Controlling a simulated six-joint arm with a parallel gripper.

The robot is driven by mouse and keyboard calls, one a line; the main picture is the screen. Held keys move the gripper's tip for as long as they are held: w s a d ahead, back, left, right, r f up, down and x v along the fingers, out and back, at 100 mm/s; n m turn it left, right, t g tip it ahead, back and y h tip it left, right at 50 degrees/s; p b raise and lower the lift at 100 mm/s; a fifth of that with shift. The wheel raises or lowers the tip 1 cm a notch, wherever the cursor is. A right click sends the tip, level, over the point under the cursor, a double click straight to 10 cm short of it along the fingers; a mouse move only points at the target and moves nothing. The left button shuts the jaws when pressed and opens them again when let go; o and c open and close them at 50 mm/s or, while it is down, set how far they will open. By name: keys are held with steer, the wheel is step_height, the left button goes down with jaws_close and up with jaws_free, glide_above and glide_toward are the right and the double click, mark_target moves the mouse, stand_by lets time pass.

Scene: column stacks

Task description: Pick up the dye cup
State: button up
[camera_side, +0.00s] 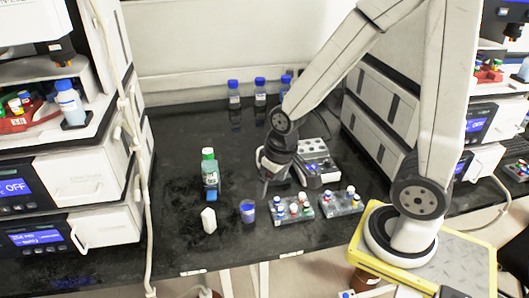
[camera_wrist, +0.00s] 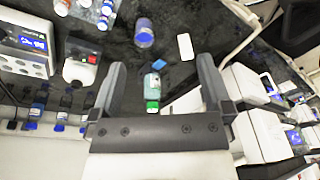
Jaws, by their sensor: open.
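A small blue cup (camera_side: 248,211), which looks like the dye cup, stands on the black bench in front of my gripper. It also shows in the wrist view (camera_wrist: 144,33) near the top, beyond the fingertips. My gripper (camera_side: 266,185) is above the bench, behind the cup in the side view. In the wrist view its two fingers (camera_wrist: 160,72) are spread wide with nothing held. A green-capped bottle (camera_side: 210,175) with greenish liquid stands left of the gripper; in the wrist view it shows between the fingers, farther away.
A white block (camera_side: 208,220) and a small blue piece (camera_side: 212,195) lie left of the cup. Vial racks (camera_side: 293,222) (camera_side: 341,213) stand to its right. A grey-white device (camera_side: 316,160) is behind. Blue-capped bottles (camera_side: 260,98) line the back. The bench's left front is clear.

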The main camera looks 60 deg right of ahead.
steer(key=w+d+f+m+g+y, duration=0.4)
steer(key=f+m+y, duration=0.3)
steer(key=f+m, duration=0.4)
steer(key=m+t+y, duration=0.5)
steer(key=m+t, duration=0.2)
steer(key=m, duration=0.3)
glide_toward(242, 209)
steer(key=shift+w+a+f, duration=0.3)
steer(key=shift+a+f, duration=0.4)
steer(key=shift+a, duration=0.15)
steer(key=shift+w+d+f+m+t, duration=0.15)
steer(key=shift+d+f+m+t, duration=0.2)
steer(key=shift+t, duration=0.25)
steer(key=shift+x, duration=3.9)
steer(key=c, duration=1.3)
steer(key=shift+r, duration=0.2)
